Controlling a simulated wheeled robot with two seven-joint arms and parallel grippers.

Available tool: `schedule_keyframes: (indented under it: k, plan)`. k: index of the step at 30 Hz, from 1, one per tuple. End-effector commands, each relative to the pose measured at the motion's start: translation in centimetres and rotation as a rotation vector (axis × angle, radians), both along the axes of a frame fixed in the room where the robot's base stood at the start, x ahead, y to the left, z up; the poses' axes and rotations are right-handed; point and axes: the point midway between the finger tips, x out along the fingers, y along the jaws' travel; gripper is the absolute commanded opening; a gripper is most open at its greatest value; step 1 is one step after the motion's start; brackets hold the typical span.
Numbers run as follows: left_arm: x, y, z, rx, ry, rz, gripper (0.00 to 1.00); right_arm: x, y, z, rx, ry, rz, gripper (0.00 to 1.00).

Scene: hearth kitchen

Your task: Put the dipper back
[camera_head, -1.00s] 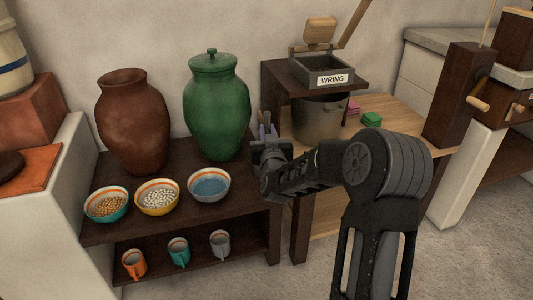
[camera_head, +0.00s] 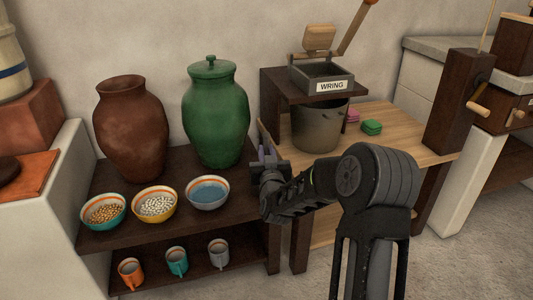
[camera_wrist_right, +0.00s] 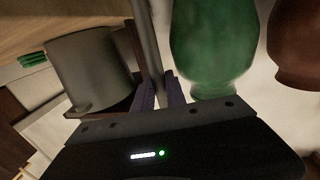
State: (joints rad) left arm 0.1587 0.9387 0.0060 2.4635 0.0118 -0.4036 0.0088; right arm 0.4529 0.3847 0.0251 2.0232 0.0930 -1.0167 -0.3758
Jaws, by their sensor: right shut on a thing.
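My right gripper (camera_head: 266,155) is shut on a thin, straight, greyish rod, which I take to be the dipper's handle (camera_wrist_right: 150,45). In the right wrist view the rod runs up from between the two purple fingertips (camera_wrist_right: 160,92) and out of the top of the picture. The dipper's bowl end is not visible. The gripper is between the green lidded jar (camera_head: 214,115) and the grey bucket (camera_head: 320,126), in front of the gap between the two tables. My left gripper is not in view.
A brown jar (camera_head: 131,130) stands left of the green one. Three bowls, the nearest to my gripper being blue-filled (camera_head: 208,190), line the dark table's front edge. Three mugs (camera_head: 177,261) stand on its lower shelf. A WRING box (camera_head: 328,78) sits above the bucket.

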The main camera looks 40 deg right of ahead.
Motion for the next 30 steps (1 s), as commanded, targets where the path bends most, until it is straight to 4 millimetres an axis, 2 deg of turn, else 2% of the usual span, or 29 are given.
schedule_keyframes:
  k: [2, 3, 11, 22, 26, 30]
  plan:
    - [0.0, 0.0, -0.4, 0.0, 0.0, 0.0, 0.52, 0.0, 0.0, -0.4, -0.001, -0.001, 0.0, 0.0]
    - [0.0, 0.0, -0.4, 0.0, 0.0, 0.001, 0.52, 0.0, 0.0, -0.3, 0.0, 0.0, 0.0, 0.18]
    - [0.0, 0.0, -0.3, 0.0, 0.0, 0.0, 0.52, 0.0, 0.0, -0.3, 0.001, 0.001, 0.0, 0.38]
    - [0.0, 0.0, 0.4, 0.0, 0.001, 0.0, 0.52, 0.0, 0.0, 0.4, 0.0, 0.0, 0.0, 0.38]
    - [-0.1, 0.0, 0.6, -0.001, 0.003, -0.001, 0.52, -1.4, 0.8, 0.2, 0.0, 0.002, 0.0, 0.38]
    - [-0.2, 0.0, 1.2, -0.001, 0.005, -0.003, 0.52, -3.6, 2.1, 0.3, 0.0, 0.002, 0.0, 0.38]
